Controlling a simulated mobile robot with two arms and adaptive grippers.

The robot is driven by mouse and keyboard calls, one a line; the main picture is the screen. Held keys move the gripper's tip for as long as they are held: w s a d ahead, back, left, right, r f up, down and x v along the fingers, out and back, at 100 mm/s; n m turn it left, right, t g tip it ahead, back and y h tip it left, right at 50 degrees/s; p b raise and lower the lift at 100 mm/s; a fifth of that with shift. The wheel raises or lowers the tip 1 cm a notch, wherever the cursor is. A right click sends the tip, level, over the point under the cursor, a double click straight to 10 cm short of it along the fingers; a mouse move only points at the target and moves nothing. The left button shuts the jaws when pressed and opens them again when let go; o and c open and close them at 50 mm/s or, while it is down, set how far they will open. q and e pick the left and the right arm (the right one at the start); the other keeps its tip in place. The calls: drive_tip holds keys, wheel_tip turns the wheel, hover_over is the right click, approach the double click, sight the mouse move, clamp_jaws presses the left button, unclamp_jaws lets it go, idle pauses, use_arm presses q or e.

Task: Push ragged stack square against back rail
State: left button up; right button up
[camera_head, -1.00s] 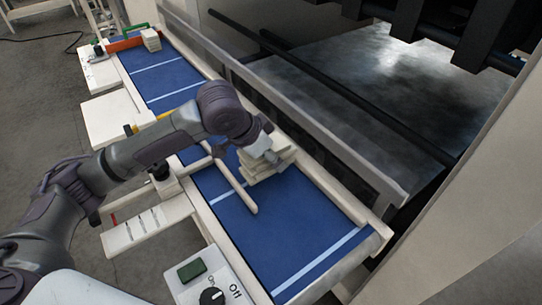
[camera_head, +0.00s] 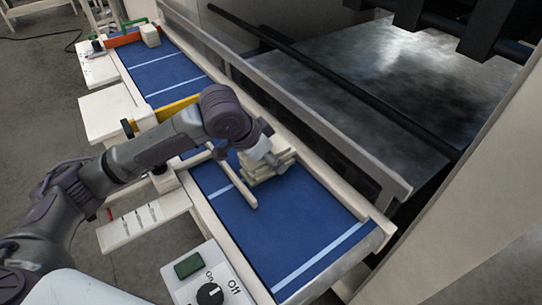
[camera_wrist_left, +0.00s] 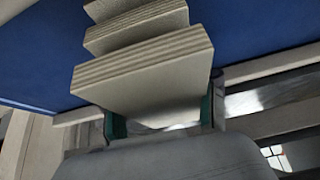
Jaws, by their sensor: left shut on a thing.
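The ragged stack of pale layered boards (camera_head: 262,172) lies on the blue belt beside the far side rail (camera_head: 335,184). In the left wrist view, the stack (camera_wrist_left: 150,75) shows as stepped blocks, offset from one another. My left gripper (camera_head: 270,160) is at the stack. Its green-padded fingers (camera_wrist_left: 160,118) are on either side of the nearest block, shut on it. The wrist and gripper hide part of the stack in the head view; whether the stack touches the rail is unclear. My right gripper is not in view.
A pale bar (camera_head: 233,178) lies across the belt, left of the stack. A small pale block (camera_head: 150,35) sits at the belt's far end near an orange bar (camera_head: 122,40). A control box (camera_head: 205,280) with a knob stands in front. The near belt (camera_head: 290,228) is clear.

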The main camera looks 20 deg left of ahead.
use_arm(q)
drive_tip(key=shift+w+d+p, duration=0.55)
drive_tip(key=shift+w, duration=0.2)
idle(0.5)
drive_tip(key=shift+r, duration=0.15)
idle(1.3)
drive_tip(key=shift+s+f+p, duration=0.1)
drive_tip(key=shift+f+p, duration=0.1)
drive_tip(key=shift+p, duration=0.4)
idle(0.4)
drive_tip(key=o, duration=1.2)
drive_tip(key=shift+f, duration=0.1)
drive_tip(key=shift+o, duration=0.2)
drive_tip(key=shift+s+a, duration=0.1)
drive_tip(key=v, duration=1.2)
